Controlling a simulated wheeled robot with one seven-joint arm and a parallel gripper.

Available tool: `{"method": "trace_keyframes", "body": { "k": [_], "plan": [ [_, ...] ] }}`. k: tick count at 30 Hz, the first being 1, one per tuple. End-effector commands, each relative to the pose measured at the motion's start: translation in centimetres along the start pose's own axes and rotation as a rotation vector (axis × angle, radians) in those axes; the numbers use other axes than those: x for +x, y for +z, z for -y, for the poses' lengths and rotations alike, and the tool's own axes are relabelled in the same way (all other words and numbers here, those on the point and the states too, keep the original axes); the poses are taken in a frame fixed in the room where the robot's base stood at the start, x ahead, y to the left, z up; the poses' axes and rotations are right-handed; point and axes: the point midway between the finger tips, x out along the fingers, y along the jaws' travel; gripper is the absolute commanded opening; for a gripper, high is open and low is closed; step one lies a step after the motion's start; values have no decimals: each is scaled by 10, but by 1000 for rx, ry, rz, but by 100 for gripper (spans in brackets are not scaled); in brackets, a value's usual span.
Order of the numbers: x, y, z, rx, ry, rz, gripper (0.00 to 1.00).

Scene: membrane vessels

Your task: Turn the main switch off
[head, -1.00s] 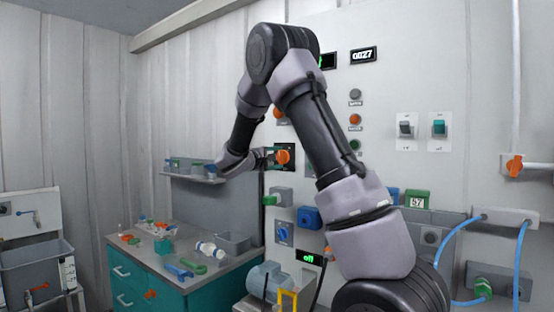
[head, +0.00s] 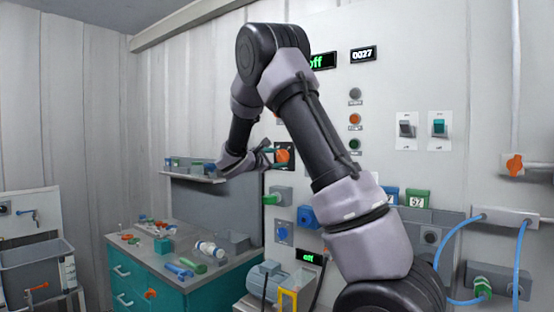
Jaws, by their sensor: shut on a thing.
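The main switch (head: 283,155) appears to be the orange rotary knob on a black plate on the grey wall panel. My gripper (head: 272,156) reaches it from the left and is shut on the orange knob. The fingers partly cover the knob's left side, and its exact angle is too small to tell. A black display (head: 322,61) above reads "off" in green, partly covered by my arm.
A lower display (head: 309,257) also reads "off". Buttons (head: 355,119), two rocker switches (head: 405,127) and an orange valve handle (head: 514,165) are right of my arm. A teal cabinet (head: 143,290) with loose parts stands lower left; a shelf (head: 192,177) hangs above it.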

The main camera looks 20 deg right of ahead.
Motion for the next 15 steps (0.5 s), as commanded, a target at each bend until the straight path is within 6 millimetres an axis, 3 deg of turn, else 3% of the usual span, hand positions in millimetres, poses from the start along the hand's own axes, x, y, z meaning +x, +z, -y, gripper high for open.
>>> {"method": "trace_keyframes", "body": {
  "k": [14, 15],
  "plan": [
    [-1, -1, 1, -15, -1, -2, 12],
    [-1, -1, 1, -15, -1, -2, 83]
  ]
}}
